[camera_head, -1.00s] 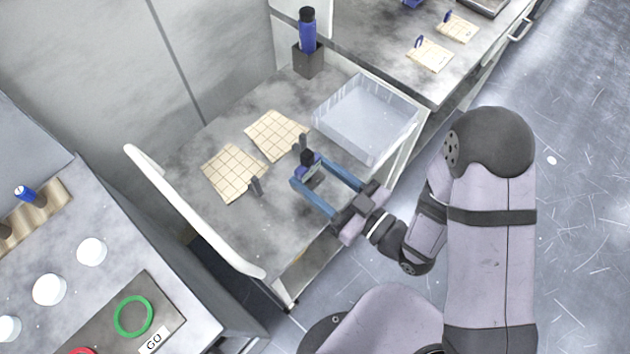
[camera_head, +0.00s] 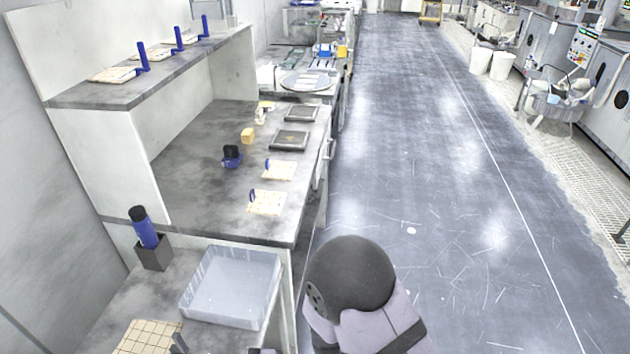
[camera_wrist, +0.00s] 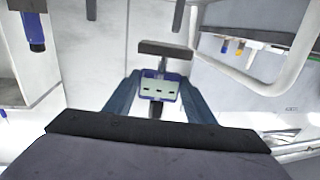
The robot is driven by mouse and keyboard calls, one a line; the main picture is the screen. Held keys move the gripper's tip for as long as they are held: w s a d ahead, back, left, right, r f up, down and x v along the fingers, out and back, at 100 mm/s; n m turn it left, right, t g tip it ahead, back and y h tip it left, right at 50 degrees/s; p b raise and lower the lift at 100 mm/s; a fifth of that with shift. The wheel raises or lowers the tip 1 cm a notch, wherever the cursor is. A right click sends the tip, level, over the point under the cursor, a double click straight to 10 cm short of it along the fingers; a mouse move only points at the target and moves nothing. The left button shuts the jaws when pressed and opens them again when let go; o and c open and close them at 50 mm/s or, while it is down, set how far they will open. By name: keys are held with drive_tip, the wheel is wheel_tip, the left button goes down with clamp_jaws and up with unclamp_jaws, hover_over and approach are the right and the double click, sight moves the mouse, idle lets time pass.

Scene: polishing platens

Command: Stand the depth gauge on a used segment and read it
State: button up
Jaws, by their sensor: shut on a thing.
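In the wrist view my gripper (camera_wrist: 159,80) is shut on a small blue device, which I take to be the depth gauge (camera_wrist: 158,88). It has a pale face with small dark marks, too small to read. A dark grey bar (camera_wrist: 166,49) shows just beyond it; I cannot tell whether it belongs to the gauge. The head view does not show my gripper or the gauge. Gridded beige segments with blue tabs lie on the bench, one nearer (camera_head: 267,202) and one farther (camera_head: 279,170). Another gridded segment (camera_head: 150,338) lies at the lower left, partly cut off. Which are used is unclear.
A clear plastic bin (camera_head: 230,288) stands at the front, right of a blue bottle in a dark holder (camera_head: 152,255). A black-and-blue item (camera_head: 232,156) and a yellow block (camera_head: 248,135) stand on the bench (camera_head: 195,205). A raised shelf (camera_head: 160,68) holds more segments.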

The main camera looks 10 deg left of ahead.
drive_tip(key=w+d+f+m+t+h, duration=0.1)
drive_tip(key=w+d+f+m+t, duration=0.3)
drive_tip(key=w+d, duration=0.5)
drive_tip(key=w+d+f+m+t, duration=0.35)
drive_tip(key=w+d+t, duration=0.25)
drive_tip(key=w+d, duration=0.3)
drive_tip(key=w+d+f+m+t+h, duration=0.1)
drive_tip(key=w+d+m+t+h, duration=0.1)
drive_tip(key=d, duration=0.9)
drive_tip(key=w+d+f+m+t+h, duration=0.2)
drive_tip(key=d+t+h, duration=0.4)
drive_tip(key=d, duration=0.5)
drive_tip(key=w+m+t, duration=0.1)
drive_tip(key=m, duration=0.1)
drive_tip(key=shift+w+f+m, duration=0.2)
drive_tip(key=shift+w+m, duration=0.15)
drive_tip(key=shift+a, duration=0.15)
